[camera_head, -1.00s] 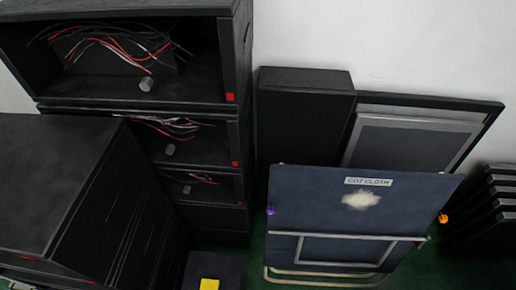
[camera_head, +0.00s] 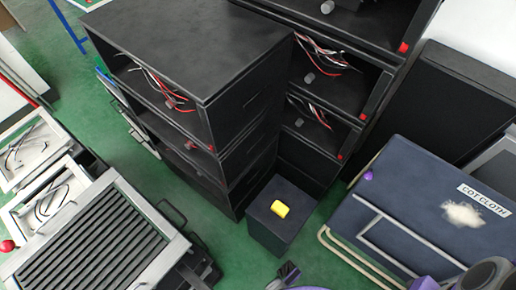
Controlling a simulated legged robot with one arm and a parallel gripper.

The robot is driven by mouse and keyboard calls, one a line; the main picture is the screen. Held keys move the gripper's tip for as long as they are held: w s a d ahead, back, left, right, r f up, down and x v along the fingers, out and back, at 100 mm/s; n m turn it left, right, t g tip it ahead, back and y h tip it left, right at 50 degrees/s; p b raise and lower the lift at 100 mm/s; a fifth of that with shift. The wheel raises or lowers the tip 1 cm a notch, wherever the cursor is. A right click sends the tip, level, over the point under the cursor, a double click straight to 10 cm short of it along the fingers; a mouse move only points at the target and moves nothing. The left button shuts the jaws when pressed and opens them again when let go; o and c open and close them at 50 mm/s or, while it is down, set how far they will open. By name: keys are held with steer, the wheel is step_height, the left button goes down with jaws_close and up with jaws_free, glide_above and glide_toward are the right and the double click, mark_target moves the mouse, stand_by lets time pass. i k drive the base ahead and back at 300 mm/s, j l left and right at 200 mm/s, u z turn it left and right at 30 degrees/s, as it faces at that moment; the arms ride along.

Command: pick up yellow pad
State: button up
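The yellow pad (camera_head: 280,209) is a small, bright block with rounded edges. It lies on top of a low dark box (camera_head: 272,232) that stands on the green floor, right of the black cabinets. Grey, black and purple parts of what seems to be my arm and gripper (camera_head: 286,276) show at the bottom edge, below and apart from the box. They are cut off by the frame, so I cannot make out the fingers. Nothing touches the pad.
Black cabinets (camera_head: 195,60) with red and white wires stand behind and left of the box. A navy cot cloth panel (camera_head: 430,208) on a metal frame stands at the right. A grey slatted unit (camera_head: 92,240) is at the lower left. Green floor is free left of the box.

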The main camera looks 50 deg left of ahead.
mark_target(278, 207)
steer(key=i+u, duration=0.1)
steer(key=u, duration=1.8)
steer(key=k+j+z, duration=0.35)
steer(key=z, duration=0.15)
steer(key=i+l+z, duration=0.1)
steer(key=z, duration=0.3)
steer(key=i+z, duration=0.2)
steer(key=z, duration=0.2)
steer(key=i+l+z, duration=0.1)
steer(key=z, duration=0.3)
steer(key=k, duration=0.35)
steer(key=k+u, duration=0.1)
steer(key=u, duration=1.15)
steer(key=i+l+u, duration=0.45)
steer(key=k+j+z, duration=0.1)
steer(key=k+j, duration=0.05)
steer(key=k, duration=0.05)
